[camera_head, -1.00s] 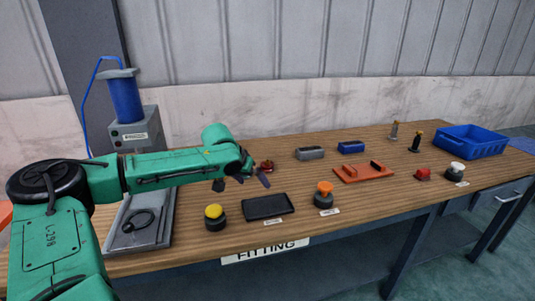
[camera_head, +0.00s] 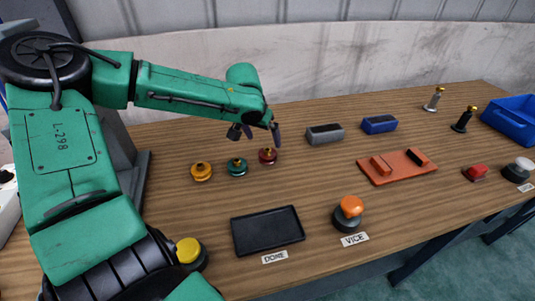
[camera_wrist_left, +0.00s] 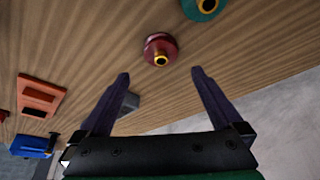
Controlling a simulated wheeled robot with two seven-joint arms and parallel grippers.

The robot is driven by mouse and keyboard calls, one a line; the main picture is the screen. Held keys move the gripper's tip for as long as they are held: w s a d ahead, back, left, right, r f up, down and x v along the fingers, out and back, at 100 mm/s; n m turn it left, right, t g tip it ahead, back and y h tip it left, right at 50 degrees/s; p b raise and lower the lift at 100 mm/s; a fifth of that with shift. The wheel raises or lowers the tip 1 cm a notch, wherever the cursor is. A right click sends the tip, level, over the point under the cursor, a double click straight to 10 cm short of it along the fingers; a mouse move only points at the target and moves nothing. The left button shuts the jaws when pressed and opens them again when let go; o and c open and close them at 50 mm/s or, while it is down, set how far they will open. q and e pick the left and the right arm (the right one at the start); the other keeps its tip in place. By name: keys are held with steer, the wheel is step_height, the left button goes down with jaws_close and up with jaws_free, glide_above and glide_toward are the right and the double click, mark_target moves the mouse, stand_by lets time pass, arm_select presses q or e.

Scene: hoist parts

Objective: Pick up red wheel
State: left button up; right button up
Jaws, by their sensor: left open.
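The red wheel (camera_head: 268,155) lies on the wooden table, at the right end of a short row with a teal wheel (camera_head: 237,166) and a yellow-orange wheel (camera_head: 201,171). It has a brass-coloured hub. My left gripper (camera_head: 255,132) is open and empty, above and just behind the red wheel in the head view. In the left wrist view the red wheel (camera_wrist_left: 160,48) sits beyond the fingertips, between their lines and apart from them. The teal wheel (camera_wrist_left: 203,8) is cut by the top edge there. My right gripper is not in view.
An orange plate (camera_head: 397,167), a black tray (camera_head: 268,231), an orange button (camera_head: 349,212) and a yellow button (camera_head: 190,252) are nearer the front. A blue bin (camera_head: 514,118) is far right.

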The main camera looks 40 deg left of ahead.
mark_target(268, 149)
arm_select(q)
steer(key=x, duration=0.9)
steer(key=shift+w+a, duration=0.1)
steer(key=shift+w, duration=0.1)
steer(key=shift+s, duration=0.1)
steer(key=c, duration=0.9)
steer(key=shift+r, duration=0.1)
jaws_close()
